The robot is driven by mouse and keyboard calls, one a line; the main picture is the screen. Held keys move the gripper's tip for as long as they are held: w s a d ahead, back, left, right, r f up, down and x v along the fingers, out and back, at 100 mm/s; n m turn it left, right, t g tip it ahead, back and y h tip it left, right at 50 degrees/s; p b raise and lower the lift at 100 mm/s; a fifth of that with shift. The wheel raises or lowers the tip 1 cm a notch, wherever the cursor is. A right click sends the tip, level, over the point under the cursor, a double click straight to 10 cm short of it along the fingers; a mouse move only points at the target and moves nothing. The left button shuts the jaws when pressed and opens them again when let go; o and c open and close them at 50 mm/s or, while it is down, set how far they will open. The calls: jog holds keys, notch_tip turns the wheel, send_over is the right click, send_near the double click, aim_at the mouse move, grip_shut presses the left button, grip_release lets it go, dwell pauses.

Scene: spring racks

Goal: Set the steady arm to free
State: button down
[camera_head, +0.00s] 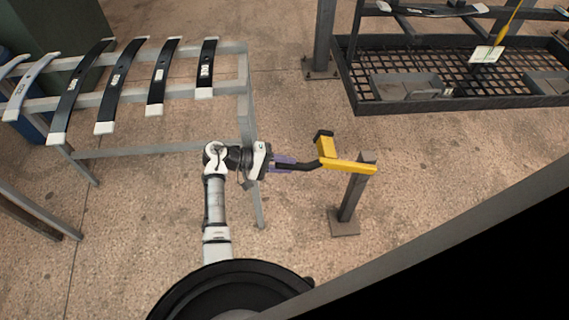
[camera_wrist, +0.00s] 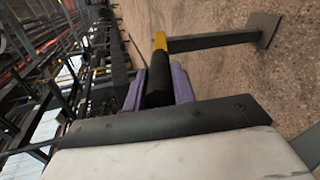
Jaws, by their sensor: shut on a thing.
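The steady arm (camera_head: 348,167) is a yellow bar on top of a short grey post (camera_head: 352,197) with a square floor plate. A yellow block with a black tip (camera_head: 325,145) stands up at its left end. A black handle (camera_head: 308,166) runs left from the bar to my gripper (camera_head: 284,164). My gripper's purple fingers are shut on this handle. In the wrist view the black handle (camera_wrist: 158,88) lies between the purple fingers of my gripper (camera_wrist: 160,84), with the yellow part (camera_wrist: 160,42) beyond. The fingers hide part of the handle.
A grey rack (camera_head: 150,97) with several dark leaf springs (camera_head: 115,85) stands at the left. A dark mesh-floored rack (camera_head: 450,85) with trays and a yellow rod (camera_head: 510,22) stands at the upper right. The concrete floor around the post is clear.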

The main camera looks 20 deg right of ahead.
jog(key=c, duration=1.2)
grip_release()
jog(key=shift+o, duration=0.2)
jog(key=b+v, duration=0.1)
jog(key=v, duration=1.3)
jog(key=shift+b, duration=0.4)
